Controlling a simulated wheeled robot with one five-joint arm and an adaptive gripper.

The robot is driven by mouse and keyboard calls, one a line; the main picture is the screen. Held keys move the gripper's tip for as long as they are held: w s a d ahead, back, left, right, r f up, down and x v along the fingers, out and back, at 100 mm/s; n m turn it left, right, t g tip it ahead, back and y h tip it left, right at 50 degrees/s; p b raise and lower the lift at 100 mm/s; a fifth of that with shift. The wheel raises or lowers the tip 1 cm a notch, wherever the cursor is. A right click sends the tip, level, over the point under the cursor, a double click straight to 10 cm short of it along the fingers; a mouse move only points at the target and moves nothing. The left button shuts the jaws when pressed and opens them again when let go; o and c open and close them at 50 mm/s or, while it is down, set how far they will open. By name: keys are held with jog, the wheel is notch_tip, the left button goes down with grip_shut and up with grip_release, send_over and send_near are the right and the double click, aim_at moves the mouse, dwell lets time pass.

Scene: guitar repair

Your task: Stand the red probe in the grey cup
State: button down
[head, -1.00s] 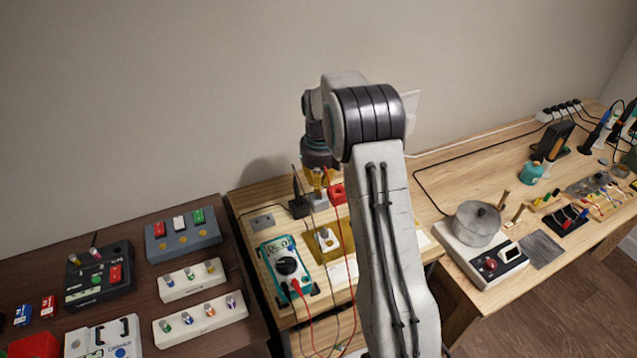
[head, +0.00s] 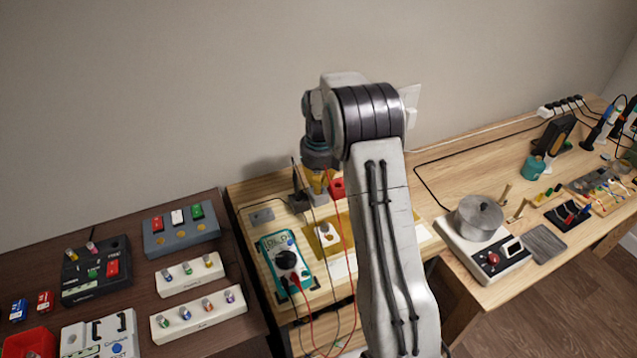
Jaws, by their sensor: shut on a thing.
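My gripper (head: 319,184) has yellow fingers and points down over the wooden bench, partly behind my own arm. It is shut on the red probe (head: 328,179), of which only a small part shows beside the fingers. A red lead runs down from there to the teal multimeter (head: 286,262). The grey cup (head: 320,200) stands just below the fingertips. Whether the probe's lower end is inside the cup or above it is hidden.
A black cup (head: 298,203) with a dark probe stands close left of the grey cup, and a red cup (head: 337,188) close right. My arm hides the bench to the right.

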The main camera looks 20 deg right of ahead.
jog(key=shift+f, duration=0.1)
jog(key=c, duration=0.8)
grip_release()
jog(key=shift+r+p, duration=2.7)
jog(key=shift+r, duration=0.8)
